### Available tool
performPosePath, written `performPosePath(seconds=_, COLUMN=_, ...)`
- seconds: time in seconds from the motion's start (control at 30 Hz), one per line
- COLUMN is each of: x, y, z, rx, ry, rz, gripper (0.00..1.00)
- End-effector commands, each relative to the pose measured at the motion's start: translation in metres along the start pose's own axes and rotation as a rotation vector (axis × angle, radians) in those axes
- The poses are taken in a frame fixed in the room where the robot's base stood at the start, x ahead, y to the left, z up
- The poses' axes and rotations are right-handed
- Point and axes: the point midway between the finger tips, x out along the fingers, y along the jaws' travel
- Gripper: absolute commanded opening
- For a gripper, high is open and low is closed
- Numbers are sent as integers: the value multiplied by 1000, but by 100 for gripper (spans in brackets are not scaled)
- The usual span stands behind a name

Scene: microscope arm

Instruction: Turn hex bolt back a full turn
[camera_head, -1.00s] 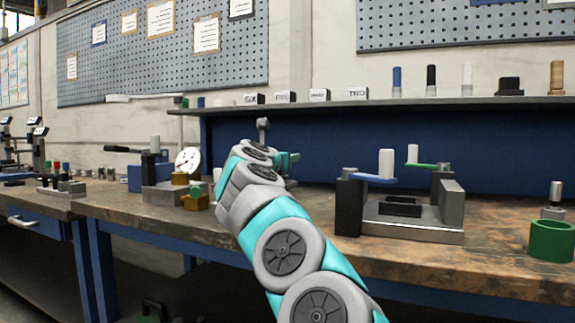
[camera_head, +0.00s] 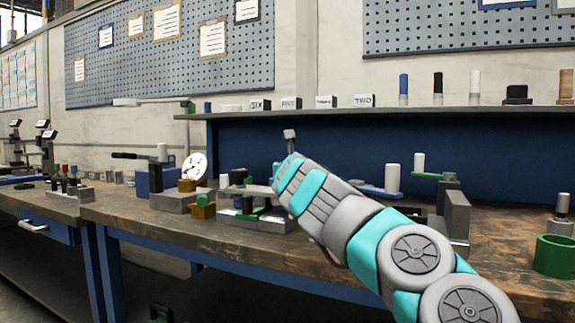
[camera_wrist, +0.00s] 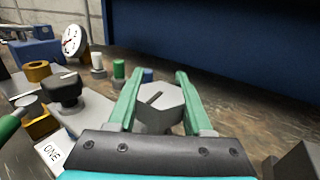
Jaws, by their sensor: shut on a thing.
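The hex bolt (camera_wrist: 166,104) shows in the wrist view as a grey six-sided head with a dark line across its top. My gripper (camera_wrist: 157,84) has its two green fingers on either side of the head and is shut on it. The bolt's shank and its seat are hidden below the head and behind the gripper body. In the head view my arm reaches in from the lower right to a low grey fixture (camera_head: 228,218) near the bench's front. The bolt cannot be made out there.
A dial gauge (camera_head: 194,168) and brass-coloured blocks stand left of the fixture. A black knob (camera_wrist: 65,92) and a block marked ONE (camera_wrist: 52,154) lie left of my gripper. Another fixture (camera_head: 457,212) and a green ring (camera_head: 554,256) stand to the right.

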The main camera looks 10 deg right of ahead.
Motion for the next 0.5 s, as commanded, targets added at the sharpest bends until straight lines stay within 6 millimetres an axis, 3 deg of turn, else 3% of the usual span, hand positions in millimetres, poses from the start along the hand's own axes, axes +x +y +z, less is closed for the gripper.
performPosePath(seconds=0.3, x=1, y=1, z=-4, rx=1, ry=6, rz=1, gripper=0)
performPosePath(seconds=0.33, x=1, y=1, z=-4, rx=2, ry=7, rz=1, gripper=53)
performPosePath(seconds=0.5, x=1, y=0, z=-3, rx=1, ry=4, rz=0, gripper=72)
